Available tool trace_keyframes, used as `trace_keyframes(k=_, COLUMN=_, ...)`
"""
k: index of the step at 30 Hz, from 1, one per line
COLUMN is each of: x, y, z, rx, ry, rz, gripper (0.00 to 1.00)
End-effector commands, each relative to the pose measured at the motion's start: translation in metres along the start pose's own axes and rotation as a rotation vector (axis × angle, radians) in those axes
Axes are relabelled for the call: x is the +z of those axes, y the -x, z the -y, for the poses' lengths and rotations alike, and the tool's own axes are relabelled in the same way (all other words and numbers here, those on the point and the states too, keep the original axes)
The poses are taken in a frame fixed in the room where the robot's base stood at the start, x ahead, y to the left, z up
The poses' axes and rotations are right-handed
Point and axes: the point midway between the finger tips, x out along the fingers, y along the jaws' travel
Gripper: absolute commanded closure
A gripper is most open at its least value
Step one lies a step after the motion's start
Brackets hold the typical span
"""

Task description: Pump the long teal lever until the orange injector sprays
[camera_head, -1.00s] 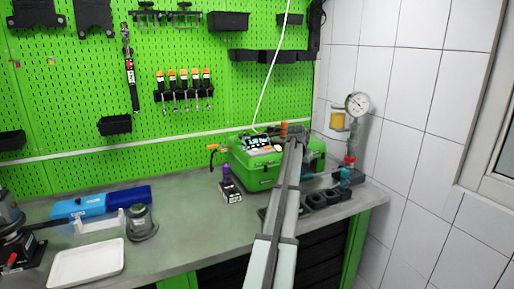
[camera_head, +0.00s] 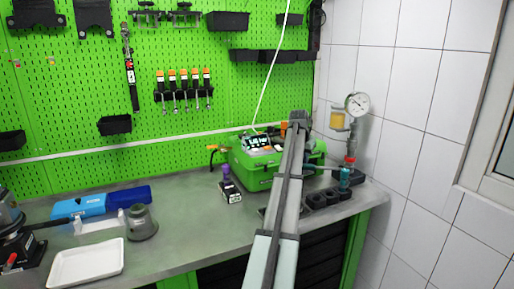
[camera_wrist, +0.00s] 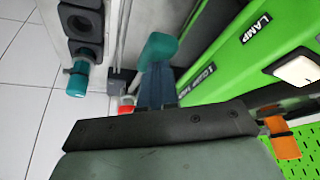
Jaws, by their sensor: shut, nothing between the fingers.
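The long teal lever (camera_head: 317,167) shows in the head view as a short stretch right of my arm, running toward the teal pump body (camera_head: 345,178). My arm hides the rest. In the wrist view a rounded teal lever end (camera_wrist: 158,48) lies just beyond my gripper (camera_wrist: 156,86). My gripper is shut with nothing held; I cannot tell whether it touches the lever. In the head view my gripper is hidden behind my arm's end. An orange part (camera_head: 212,148), maybe the injector, is at the left of the green tester (camera_head: 255,172). No spray shows.
A pressure gauge (camera_head: 357,104) stands above the pump. A black holder block (camera_head: 320,198) sits at the bench's front right. A small purple-topped bottle (camera_head: 226,174) stands left of the tester. The bench middle (camera_head: 185,215) is clear.

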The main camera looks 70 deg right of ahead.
Motion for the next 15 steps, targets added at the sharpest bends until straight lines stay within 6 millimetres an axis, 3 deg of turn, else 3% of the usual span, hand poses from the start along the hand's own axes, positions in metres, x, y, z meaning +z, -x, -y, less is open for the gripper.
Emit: trace_keyframes(k=15, x=0.0047, y=-0.0077, z=0.0006, rx=0.0, ry=0.0, rz=0.001, gripper=1.0)
